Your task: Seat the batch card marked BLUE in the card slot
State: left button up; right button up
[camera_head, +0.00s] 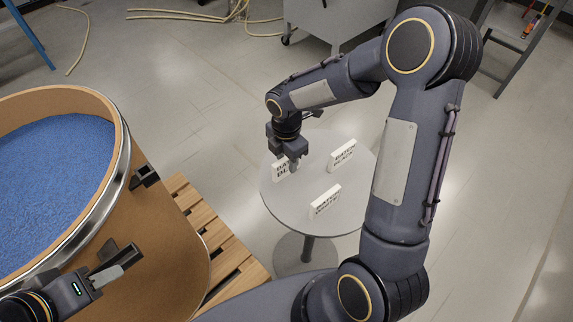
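A white card (279,174) stands on the round grey table, partly hidden by my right gripper. Its lettering reads "BAT.." over "BL..", so I cannot read the full colour word. My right gripper (287,164) points down at this card, with a finger in front of it. I cannot tell whether the fingers are closed on it. My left gripper (118,264) is at the lower left, by the drum's side; its finger gap is unclear. A black bracket (145,176) is on the drum's side; I cannot tell whether it is the card slot.
Cards marked BLACK (342,156) and WHITE (325,202) stand on the round table (284,207). The open drum (160,235) of blue pellets (50,185) stands on a wooden pallet (215,238). Hoses (190,14) lie on the floor behind; a grey cabinet (335,20) stands at the back.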

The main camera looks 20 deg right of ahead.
grip_shut()
jog(key=shift+r, duration=0.1)
